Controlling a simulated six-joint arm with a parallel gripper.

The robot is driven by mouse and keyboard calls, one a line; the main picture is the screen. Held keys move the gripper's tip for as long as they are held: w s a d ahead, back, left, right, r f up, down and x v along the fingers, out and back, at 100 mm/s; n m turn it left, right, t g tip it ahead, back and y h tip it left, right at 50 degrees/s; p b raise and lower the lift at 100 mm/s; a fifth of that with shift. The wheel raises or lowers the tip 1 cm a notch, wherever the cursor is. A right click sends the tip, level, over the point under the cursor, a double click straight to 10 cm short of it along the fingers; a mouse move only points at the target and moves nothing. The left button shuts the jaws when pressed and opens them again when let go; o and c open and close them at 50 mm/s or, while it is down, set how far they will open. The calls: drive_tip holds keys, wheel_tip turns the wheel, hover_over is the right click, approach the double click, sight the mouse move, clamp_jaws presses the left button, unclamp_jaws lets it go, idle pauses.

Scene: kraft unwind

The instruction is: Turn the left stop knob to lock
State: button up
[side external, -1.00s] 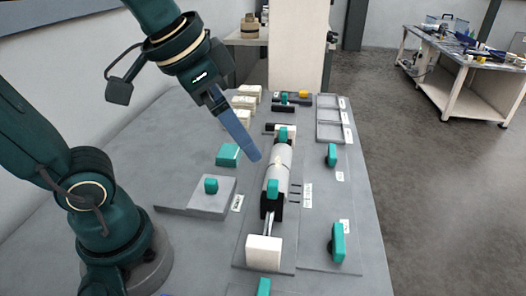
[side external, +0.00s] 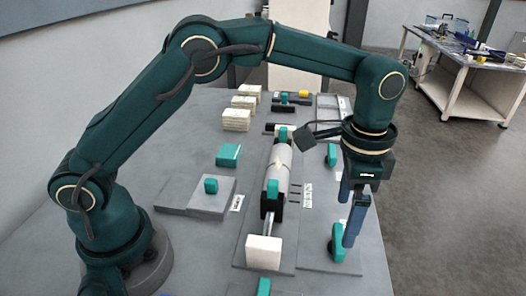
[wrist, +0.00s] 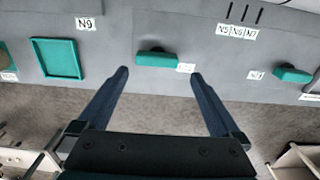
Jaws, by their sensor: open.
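Two teal stop knobs sit on the grey panel along the table's right edge. The nearer knob (side external: 338,242) is the left one in the wrist view (wrist: 157,59). The farther knob (side external: 332,155) is the right one there (wrist: 292,74). My gripper (side external: 347,222) points down over the near knob, with one finger partly overlapping it in the side view. In the wrist view, the open, empty fingers (wrist: 160,73) frame this knob, its bar running crosswise between their tips. I cannot tell whether they touch it. The labels beside the knobs are too small to read.
A roll (side external: 279,165) on a shaft with teal clamps lies left of the panel. A white block (side external: 264,252) stands at its near end. A teal tray (wrist: 75,62) is at the left in the wrist view. The floor begins just past the panel edge.

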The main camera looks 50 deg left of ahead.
sight(340, 237)
drive_tip(key=shift+s+d+f, duration=0.15)
drive_tip(key=shift+s+f, duration=0.05)
drive_tip(key=shift+f, duration=2.65)
drive_tip(key=c, duration=1.1)
drive_tip(key=shift+c, duration=0.2)
